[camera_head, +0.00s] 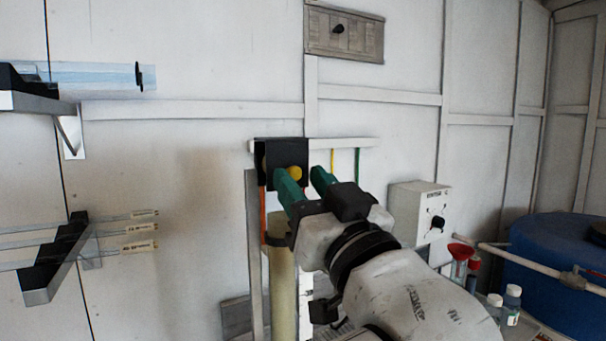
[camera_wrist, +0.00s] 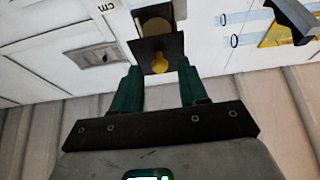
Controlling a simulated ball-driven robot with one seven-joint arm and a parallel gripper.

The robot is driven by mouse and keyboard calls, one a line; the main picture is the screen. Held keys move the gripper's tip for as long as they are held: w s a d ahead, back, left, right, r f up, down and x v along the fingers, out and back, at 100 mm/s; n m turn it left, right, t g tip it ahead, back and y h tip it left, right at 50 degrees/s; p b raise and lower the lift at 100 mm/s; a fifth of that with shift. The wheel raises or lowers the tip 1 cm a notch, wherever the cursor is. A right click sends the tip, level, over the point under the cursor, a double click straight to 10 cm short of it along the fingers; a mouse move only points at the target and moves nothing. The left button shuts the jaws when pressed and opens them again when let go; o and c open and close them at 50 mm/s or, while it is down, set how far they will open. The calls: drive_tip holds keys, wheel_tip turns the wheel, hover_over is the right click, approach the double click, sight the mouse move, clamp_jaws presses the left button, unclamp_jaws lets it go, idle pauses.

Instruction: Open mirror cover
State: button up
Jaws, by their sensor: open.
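The mirror cover is a black square plate (camera_head: 270,152) with a yellow knob (camera_head: 294,173), on a white frame against the wall. In the wrist view the plate (camera_wrist: 143,50) and knob (camera_wrist: 158,63) lie just ahead of the fingertips. My gripper (camera_head: 302,176) has green fingers and is open. In the wrist view my gripper (camera_wrist: 159,68) has its fingertips on either side of the knob, with gaps; whether either touches it I cannot tell. The fingers partly hide the plate in the head view.
A pale yellow cylinder (camera_head: 283,290) stands below the cover. A white box with a black knob (camera_head: 437,223), small bottles (camera_head: 512,298) and a blue barrel (camera_head: 550,260) are at right. Glass tubes (camera_head: 100,78) sit on wall brackets at left. A wooden panel (camera_head: 360,40) is above.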

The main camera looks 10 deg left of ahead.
drive_tip(key=shift+w+a+r, duration=0.1)
drive_tip(key=shift+w+a, duration=0.1)
drive_tip(key=shift+w, duration=0.1)
clamp_jaws()
idle(0.5)
